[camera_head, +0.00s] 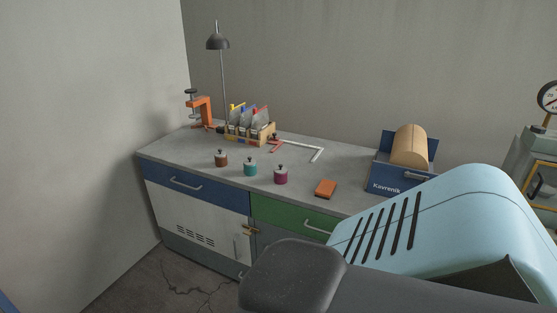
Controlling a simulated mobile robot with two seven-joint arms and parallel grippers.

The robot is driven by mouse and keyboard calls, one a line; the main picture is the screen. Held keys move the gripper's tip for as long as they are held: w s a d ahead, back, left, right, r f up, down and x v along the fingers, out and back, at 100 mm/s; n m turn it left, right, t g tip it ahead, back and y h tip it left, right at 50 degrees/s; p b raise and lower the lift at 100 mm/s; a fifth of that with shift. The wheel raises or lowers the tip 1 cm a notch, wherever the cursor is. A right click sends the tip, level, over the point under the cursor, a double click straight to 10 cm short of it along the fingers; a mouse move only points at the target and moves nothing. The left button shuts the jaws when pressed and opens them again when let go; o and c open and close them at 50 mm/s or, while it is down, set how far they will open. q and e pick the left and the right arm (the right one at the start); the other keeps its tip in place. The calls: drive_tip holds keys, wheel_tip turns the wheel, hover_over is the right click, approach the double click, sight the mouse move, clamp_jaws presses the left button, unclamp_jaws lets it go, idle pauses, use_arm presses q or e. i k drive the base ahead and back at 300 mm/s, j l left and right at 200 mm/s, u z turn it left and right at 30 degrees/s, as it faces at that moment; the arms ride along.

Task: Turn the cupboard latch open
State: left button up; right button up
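The cupboard door (180,213) is a pale panel with slots at the front of the bench, and it looks shut. A small brass-coloured latch (251,230) sits at its upper right edge, beside the green drawer. The latch lies roughly level, but it is too small to tell exactly how it is turned. An upright pale handle (236,248) is on the door just below and left of the latch. Neither gripper shows in the head view.
On the concrete benchtop (180,147) stand a lamp (218,42), an orange clamp (203,110), a tool caddy (248,131), three knobbed weights (250,167), an orange block (325,188) and a blue Kavrenik box (387,181). Large nearby shapes block the lower right. Cracked floor (190,288) lies in front.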

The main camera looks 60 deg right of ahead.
sight(248, 232)
drive_tip(key=z, duration=1.7)
